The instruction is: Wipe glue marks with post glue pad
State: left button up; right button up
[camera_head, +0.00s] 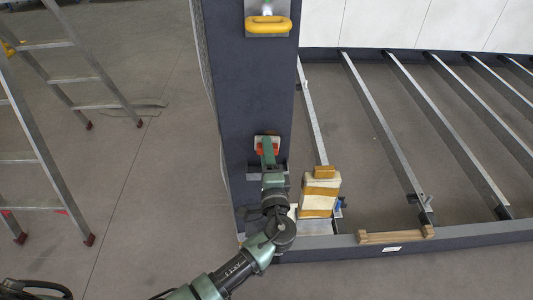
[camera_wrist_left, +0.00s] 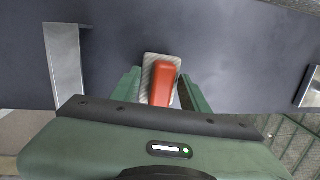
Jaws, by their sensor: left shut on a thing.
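My left gripper (camera_head: 267,152) reaches up over the dark post of the frame (camera_head: 245,90). It is shut on the orange-red handle of a pad (camera_head: 267,140) with a pale backing. In the left wrist view the handle (camera_wrist_left: 162,82) sits between the two green fingers, and its grey-white plate (camera_wrist_left: 149,72) lies close to the dark surface. I cannot tell if the plate touches that surface. No glue mark can be made out clearly. My right gripper is not in view.
A yellow-handled trowel (camera_head: 268,24) sits higher on the post. A cream and tan wrapped block (camera_head: 320,193) stands right of my arm. Wooden pieces (camera_head: 396,235) lie on the frame's lower beam (camera_head: 455,235). Metal rails (camera_head: 385,140) cross the right side; a ladder (camera_head: 95,80) stands left.

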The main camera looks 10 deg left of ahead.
aim_at(277, 149)
pick_arm(q)
jog(key=shift+b+x, duration=0.4)
jog(key=shift+x, duration=0.35)
jog(key=shift+d+f, duration=0.1)
jog(key=shift+d, duration=0.05)
jog(key=d+b, duration=0.2)
jog(key=shift+w+d+f, duration=0.15)
jog(key=shift+w+d, duration=0.15)
jog(key=shift+w, duration=0.05)
jog(key=shift+w+d+b, duration=0.25)
jog(key=shift+d+b, duration=0.3)
jog(key=shift+b, duration=0.05)
jog(key=shift+s+a+r+p, duration=0.1)
jog(key=shift+s+a, duration=0.05)
jog(key=shift+a, duration=0.55)
jog(key=shift+s+a+r+p, duration=0.1)
jog(key=shift+s+a+p, duration=0.05)
jog(key=shift+a, duration=0.5)
jog(key=shift+s+a+r+p, duration=0.1)
jog(key=shift+s+a, duration=0.05)
jog(key=shift+a, duration=0.55)
